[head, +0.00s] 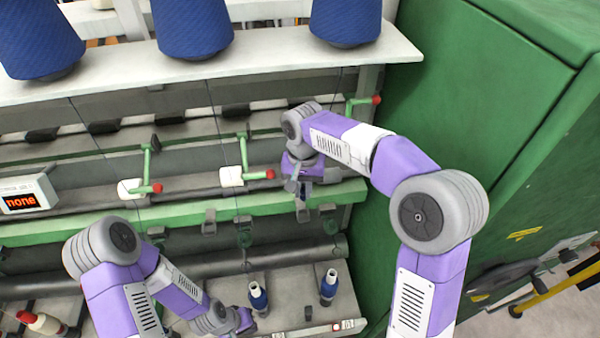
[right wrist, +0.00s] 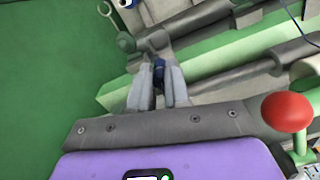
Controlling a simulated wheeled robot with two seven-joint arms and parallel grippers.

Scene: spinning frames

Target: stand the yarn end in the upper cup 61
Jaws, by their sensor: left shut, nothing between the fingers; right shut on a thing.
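My right gripper (head: 302,205) is at the green rail (head: 275,200) near the machine's right end. In the right wrist view my right gripper (right wrist: 158,88) is shut on a small dark blue thing (right wrist: 159,70), which seems to be the yarn end. The fingers hide most of it. I cannot make out any cup numbered 61; grey fittings at the rail carry no readable number. My left gripper (head: 242,322) is shut and empty, low in the head view, just left of a bobbin with blue yarn (head: 258,299).
A second blue bobbin (head: 328,288) stands to the right. A red-knobbed green lever (head: 376,100) is near my right arm; a red knob (right wrist: 287,112) shows at the right wrist. A green cabinet (head: 470,90) bounds the right.

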